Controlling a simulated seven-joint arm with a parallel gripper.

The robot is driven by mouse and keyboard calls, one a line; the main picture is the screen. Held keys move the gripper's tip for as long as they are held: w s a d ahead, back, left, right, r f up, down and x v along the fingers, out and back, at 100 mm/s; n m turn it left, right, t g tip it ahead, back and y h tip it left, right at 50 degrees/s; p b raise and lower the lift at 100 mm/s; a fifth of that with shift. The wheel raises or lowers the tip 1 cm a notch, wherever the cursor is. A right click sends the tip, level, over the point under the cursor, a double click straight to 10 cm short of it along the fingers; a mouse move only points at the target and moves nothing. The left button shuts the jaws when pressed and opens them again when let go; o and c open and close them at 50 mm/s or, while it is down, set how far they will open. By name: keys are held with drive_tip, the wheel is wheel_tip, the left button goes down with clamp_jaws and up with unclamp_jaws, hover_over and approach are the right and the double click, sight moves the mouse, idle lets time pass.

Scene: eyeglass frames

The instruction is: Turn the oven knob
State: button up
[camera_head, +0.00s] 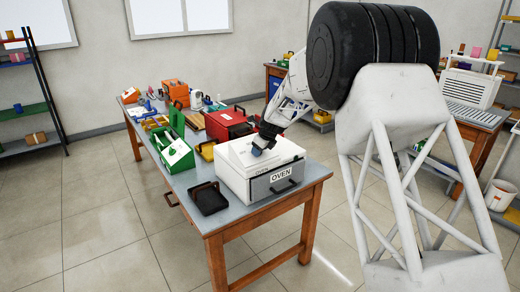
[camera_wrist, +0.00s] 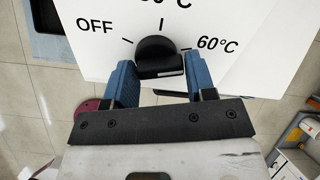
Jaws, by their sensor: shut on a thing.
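The white oven (camera_head: 250,160) stands at the near right end of the workbench, with a grey front marked OVEN. Its black knob (camera_wrist: 155,47) sits on the white top panel, which shows OFF to the left, 60°C to the right and a partly cut-off temperature label above. The knob's grip bar lies nearly crosswise in the wrist view; which mark it points to is unclear. My gripper (camera_wrist: 160,74) has its blue fingers on either side of the bar and is shut on the knob. In the head view my gripper (camera_head: 258,150) hides the knob.
A black tray (camera_head: 208,198) lies left of the oven. A red toolbox (camera_head: 228,124) stands behind it, and an open green box (camera_head: 175,148) stands farther left. Tools and an orange box (camera_head: 175,89) crowd the far end. The oven's front handle (camera_head: 284,187) juts outward.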

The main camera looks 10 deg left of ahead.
drive_tip(key=shift+w+d+r, duration=0.15)
drive_tip(key=shift+w+r, duration=0.1)
drive_tip(key=shift+r, duration=0.1)
drive_tip(key=o, duration=0.7)
drive_tip(key=shift+o, duration=0.6)
drive_tip(key=shift+s+f, duration=0.15)
drive_tip(key=shift+f, duration=0.05)
drive_tip(key=v, duration=0.7)
drive_tip(key=shift+r, duration=0.35)
drive_tip(key=shift+s+d, duration=0.1)
drive_tip(key=shift+s, duration=0.1)
